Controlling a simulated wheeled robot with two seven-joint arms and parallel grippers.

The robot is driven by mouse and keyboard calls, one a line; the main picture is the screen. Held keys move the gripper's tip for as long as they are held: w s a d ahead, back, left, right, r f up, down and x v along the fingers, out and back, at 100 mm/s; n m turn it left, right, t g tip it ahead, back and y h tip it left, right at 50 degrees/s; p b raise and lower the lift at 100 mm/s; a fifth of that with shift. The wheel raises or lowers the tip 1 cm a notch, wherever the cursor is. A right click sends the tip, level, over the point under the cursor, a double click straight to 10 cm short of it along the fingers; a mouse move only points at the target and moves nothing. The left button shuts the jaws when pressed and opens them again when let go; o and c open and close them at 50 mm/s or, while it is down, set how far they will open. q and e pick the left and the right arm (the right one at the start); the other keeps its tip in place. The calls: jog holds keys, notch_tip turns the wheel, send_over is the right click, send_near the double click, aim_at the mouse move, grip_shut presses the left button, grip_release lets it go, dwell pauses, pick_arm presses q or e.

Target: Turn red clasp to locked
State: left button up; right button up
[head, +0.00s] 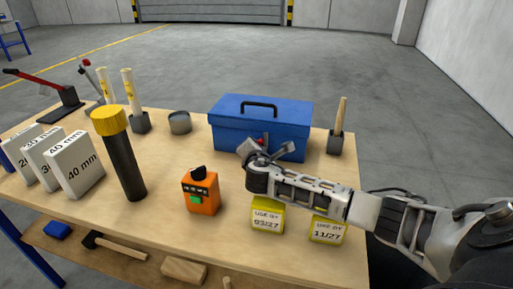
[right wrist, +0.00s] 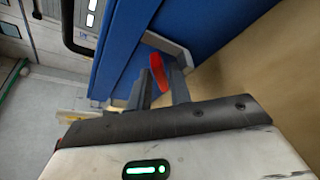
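The blue toolbox (head: 232,133) stands near the table's far edge with its lid down and a dark handle on top. Its small red clasp (head: 262,140) is on the front face, partly hidden by my right gripper. My right gripper (head: 266,150) is in front of the box with its grey fingers spread to either side of the clasp. In the right wrist view, the red clasp (right wrist: 158,73) shows between the fingertips, close to the right-hand finger; I cannot tell whether they touch. The blue box wall (right wrist: 215,30) lies just beyond. My left gripper is not in view.
On the wooden table (head: 165,205) are an orange device (head: 200,192), a black cylinder with yellow cap (head: 122,155), white boxes (head: 80,172) and yellow blocks (head: 267,217) under my right forearm. A wooden-handled tool (head: 337,130) stands right of the toolbox.

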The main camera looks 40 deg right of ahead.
jog(key=shift+v, duration=3.75)
